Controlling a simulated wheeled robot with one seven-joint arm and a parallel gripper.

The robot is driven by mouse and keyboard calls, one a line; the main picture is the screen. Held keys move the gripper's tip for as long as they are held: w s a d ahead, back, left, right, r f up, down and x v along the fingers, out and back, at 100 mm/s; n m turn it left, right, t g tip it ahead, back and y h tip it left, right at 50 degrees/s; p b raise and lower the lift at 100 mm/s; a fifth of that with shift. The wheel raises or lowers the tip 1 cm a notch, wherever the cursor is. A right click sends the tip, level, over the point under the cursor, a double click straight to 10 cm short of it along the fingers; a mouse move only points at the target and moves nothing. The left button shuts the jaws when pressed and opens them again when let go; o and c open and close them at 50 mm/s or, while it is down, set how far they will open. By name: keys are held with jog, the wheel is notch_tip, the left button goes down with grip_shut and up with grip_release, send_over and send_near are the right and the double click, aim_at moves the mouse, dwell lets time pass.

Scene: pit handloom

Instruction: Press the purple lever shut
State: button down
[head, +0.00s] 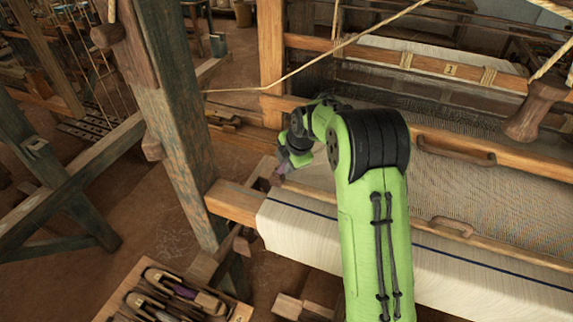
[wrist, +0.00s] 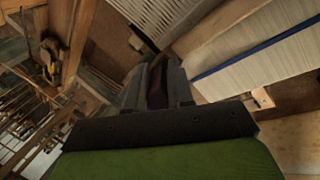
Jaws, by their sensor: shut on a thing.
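My gripper (head: 297,158) is at the left end of the loom's cloth roll, on the end of my green arm. In the wrist view, a dark purple piece, the purple lever (wrist: 157,86), shows between the two grey fingers of my gripper (wrist: 158,82). The fingers are closed on it. In the head view a small bit of the purple lever (head: 283,169) shows just below the gripper. Most of the lever is hidden by the fingers, and its angle cannot be told.
The cloth roll (head: 300,228) with a blue stripe lies right of the gripper. A thick wooden post (head: 178,120) stands to the left. A wooden tray (head: 240,312) of shuttles sits on the floor in front. A rope (head: 330,52) crosses above.

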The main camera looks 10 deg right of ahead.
aim_at(297, 185)
jog(key=f+b, duration=0.1)
jog(key=b, duration=0.1)
jog(key=d+f+t+y+b, duration=0.1)
jog(key=b, duration=0.2)
jog(key=shift+s+b, duration=0.2)
jog(key=shift+b, duration=0.1)
jog(key=t+y+b, duration=0.1)
jog(key=b, duration=0.2)
jog(key=f+t+y+b, duration=0.1)
jog(key=b, duration=0.2)
jog(key=shift+s+d+m+b, duration=0.3)
jog(key=shift+s+d+b, duration=0.05)
jog(key=shift+d+b, duration=0.05)
jog(key=y+b, duration=0.1)
jog(key=b, duration=0.1)
jog(key=f+t+y+b, duration=0.1)
jog(key=b, duration=0.2)
jog(key=shift+s+d+t+b, duration=0.2)
jog(key=shift+t+b, duration=0.1)
jog(key=shift+b, duration=0.05)
jog(key=y+b, duration=0.1)
jog(key=b, duration=0.1)
jog(key=t+b, duration=0.1)
jog(key=b, duration=0.2)
jog(key=shift+s+d+f+m+y, duration=0.1)
jog(key=shift+d+f+m+y, duration=0.1)
jog(key=shift+m+y, duration=0.15)
jog(key=shift+y+b, duration=0.25)
jog(key=shift+b, duration=0.05)
jog(key=shift+a+r, duration=0.1)
